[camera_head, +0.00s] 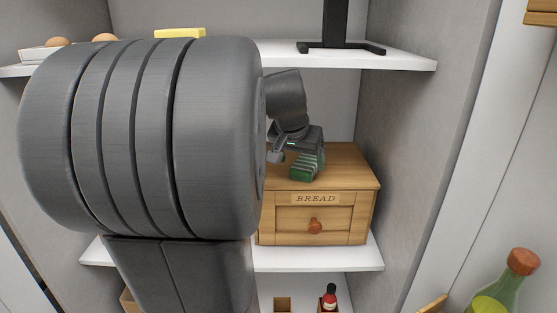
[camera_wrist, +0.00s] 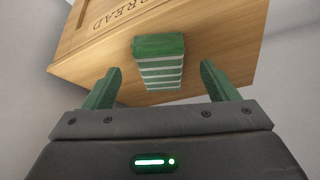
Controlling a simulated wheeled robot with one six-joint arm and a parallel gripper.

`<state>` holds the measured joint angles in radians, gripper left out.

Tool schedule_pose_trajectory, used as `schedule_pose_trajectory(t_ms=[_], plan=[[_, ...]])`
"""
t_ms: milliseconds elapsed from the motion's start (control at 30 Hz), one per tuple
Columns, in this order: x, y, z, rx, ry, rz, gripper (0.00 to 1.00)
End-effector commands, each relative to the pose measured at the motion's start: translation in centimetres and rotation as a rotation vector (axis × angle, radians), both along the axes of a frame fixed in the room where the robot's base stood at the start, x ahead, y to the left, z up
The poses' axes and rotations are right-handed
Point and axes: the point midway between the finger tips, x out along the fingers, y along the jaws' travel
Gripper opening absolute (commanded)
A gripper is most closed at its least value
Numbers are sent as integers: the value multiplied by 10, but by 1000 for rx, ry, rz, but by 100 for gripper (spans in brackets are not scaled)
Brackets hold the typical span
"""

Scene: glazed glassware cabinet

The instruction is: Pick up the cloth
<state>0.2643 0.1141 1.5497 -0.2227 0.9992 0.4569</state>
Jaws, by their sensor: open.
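The green and white striped cloth (camera_wrist: 158,63) is a folded block lying on top of the wooden bread box (camera_wrist: 95,50) in the wrist view. My gripper (camera_wrist: 160,82) is open, with one green finger to each side of the cloth's near end and a gap on both sides. In the head view the cloth (camera_head: 305,167) shows just below my gripper (camera_head: 292,160), on the lid of the bread box (camera_head: 350,165). My arm hides part of the box. I cannot tell how far the fingertips are above the lid.
The box stands on a white middle shelf (camera_head: 350,258). An upper shelf (camera_head: 405,60) above it bears a black stand (camera_head: 338,40), a yellow block (camera_head: 180,33) and eggs (camera_head: 105,38). A red bottle (camera_head: 329,296) is below. A green bottle (camera_head: 500,290) is at lower right.

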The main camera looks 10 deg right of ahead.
Motion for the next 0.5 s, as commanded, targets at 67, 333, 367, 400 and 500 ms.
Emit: schedule_pose_trajectory(t_ms=[67, 333, 367, 400, 500], plan=[[4, -3, 0, 0, 1, -1, 80], [30, -23, -11, 2, 5, 0, 80], [31, -24, -15, 2, 5, 0, 80], [33, -25, -19, 2, 4, 0, 80], [36, -28, -25, 1, 1, 0, 80]])
